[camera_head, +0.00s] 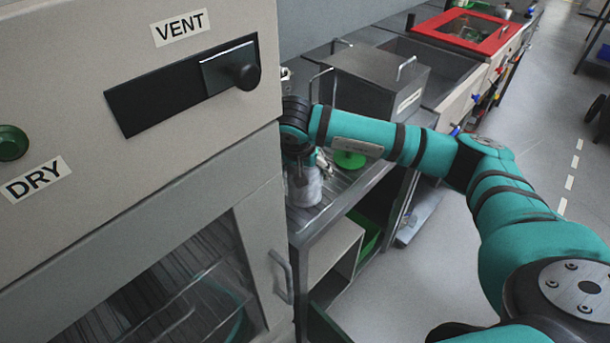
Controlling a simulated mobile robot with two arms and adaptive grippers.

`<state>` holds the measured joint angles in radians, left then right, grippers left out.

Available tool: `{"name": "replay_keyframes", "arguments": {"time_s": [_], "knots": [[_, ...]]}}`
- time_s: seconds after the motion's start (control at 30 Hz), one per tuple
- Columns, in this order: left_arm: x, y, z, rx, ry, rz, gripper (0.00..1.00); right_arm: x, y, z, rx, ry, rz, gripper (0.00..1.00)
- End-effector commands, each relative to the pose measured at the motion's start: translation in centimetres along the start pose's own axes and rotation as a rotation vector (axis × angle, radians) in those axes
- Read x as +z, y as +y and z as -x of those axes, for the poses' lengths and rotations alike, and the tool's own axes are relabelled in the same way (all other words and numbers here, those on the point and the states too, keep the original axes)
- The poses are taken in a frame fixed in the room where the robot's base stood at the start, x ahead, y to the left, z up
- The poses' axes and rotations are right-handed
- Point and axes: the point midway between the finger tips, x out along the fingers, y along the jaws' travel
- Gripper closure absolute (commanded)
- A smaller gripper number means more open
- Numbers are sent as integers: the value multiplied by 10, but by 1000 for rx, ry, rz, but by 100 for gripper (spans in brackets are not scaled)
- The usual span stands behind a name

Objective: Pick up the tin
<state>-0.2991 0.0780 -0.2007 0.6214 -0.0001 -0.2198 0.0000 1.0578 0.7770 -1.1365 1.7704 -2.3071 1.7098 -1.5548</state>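A pale cylindrical object that looks like the tin (307,190) stands on the metal bench, just beyond the corner of the big grey cabinet. My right arm comes in from the right and reaches across to it. My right gripper (299,172) points down at the top of this object, overlapping it in the picture. The fingers are small and dark, partly hidden by the cabinet edge, so I cannot tell whether they are open or closed on it. My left gripper is not in view.
The grey cabinet (120,190), with a slider, green knob and glazed door, fills the left side. A metal box (375,80) and a green round object (349,159) are on the bench behind. A red-framed lid (468,30) lies further back. Open floor is at right.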

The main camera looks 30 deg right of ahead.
Motion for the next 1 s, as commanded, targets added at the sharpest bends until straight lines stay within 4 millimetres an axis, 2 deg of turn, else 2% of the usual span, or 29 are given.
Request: {"name": "replay_keyframes", "arguments": {"time_s": [0.03, 0.17, 0.57, 0.9, 1.0], "knots": [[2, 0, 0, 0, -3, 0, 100, 0, 0, 0, 0, 1, 0, 55], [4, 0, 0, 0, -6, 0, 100, 0, 0, 0, -1, 1, -1, 71], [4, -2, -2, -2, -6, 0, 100, -3, -1, 4, -4, 4, -2, 71], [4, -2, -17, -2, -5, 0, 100, -15, -1, 32, -5, 7, -3, 71], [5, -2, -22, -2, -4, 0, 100, -2, 9, 38, -3, 4, 2, 72]]}}
